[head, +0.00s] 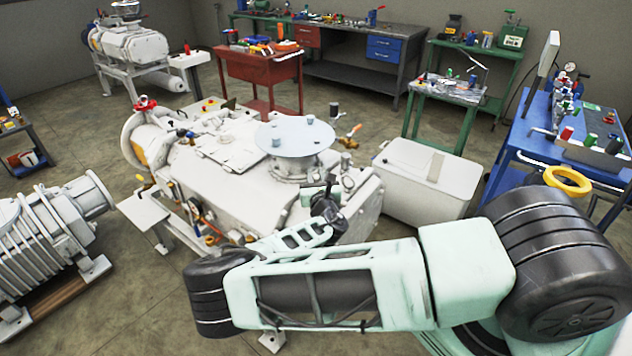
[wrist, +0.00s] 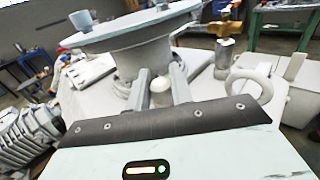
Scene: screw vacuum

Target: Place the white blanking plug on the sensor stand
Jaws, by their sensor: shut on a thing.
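My gripper (wrist: 162,78) shows its two grey fingers in the wrist view, shut on a small white rounded piece, the white blanking plug (wrist: 161,92). In the head view my gripper (head: 324,204) is dark and small, over the near right part of the big white vacuum machine (head: 240,185); the plug cannot be made out there. I cannot tell for sure which thing is the sensor stand. A round pale plate (head: 292,140) on a flanged neck stands on the machine, beyond the fingers. It bears grey cylindrical pieces, one at its left (head: 277,142) and one farther back (head: 309,120).
A brass-coloured valve (wrist: 218,28) on a grey post and a pale lifting ring (wrist: 250,86) stand right of the fingers. A white box (head: 425,182) is right of the machine. A ribbed pump (head: 48,235) lies left. A blue workbench (head: 540,140) is at right.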

